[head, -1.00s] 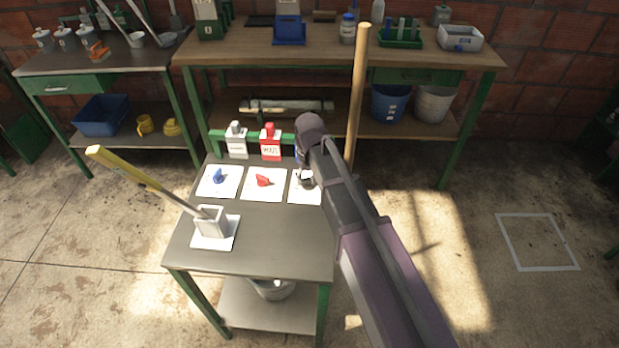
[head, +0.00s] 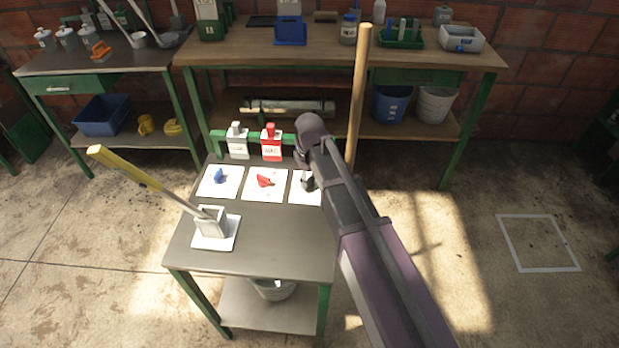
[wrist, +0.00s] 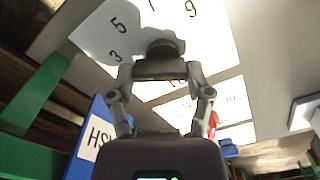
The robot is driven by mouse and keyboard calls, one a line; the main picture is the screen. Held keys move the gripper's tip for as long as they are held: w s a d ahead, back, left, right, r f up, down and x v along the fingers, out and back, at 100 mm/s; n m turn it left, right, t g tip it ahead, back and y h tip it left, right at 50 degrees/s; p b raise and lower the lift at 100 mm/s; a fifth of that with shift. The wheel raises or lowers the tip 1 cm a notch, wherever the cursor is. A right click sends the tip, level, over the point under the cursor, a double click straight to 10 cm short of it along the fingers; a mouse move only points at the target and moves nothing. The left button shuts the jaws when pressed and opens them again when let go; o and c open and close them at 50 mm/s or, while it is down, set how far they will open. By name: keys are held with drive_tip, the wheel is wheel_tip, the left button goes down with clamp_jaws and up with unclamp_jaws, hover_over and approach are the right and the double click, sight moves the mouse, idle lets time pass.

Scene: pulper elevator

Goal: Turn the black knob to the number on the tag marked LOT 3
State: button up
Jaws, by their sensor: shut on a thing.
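The black knob (wrist: 160,48) stands on a white dial card (wrist: 215,35) in the wrist view. Numbers 5, 1, 9 and 3 show around it; others are partly covered. My gripper (wrist: 160,70) is shut on the knob, one finger on each side. In the head view the card (head: 299,192) is at the right of the small table, and the knob (head: 308,184) is partly behind my arm. Where the knob points is unclear. I cannot make out a tag marked LOT 3.
A blue knob (head: 218,176) and red knob (head: 264,181) sit on cards to the left. A white container (head: 237,145) and red container (head: 271,146) stand behind. A blue labelled container (wrist: 88,135) is close to my gripper. A yellow-handled lever (head: 140,178) rises at the left.

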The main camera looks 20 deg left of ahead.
idle(0.4)
drive_tip(key=o, duration=1.1)
drive_tip(key=shift+o, duration=0.2)
drive_tip(key=shift+m, duration=0.4)
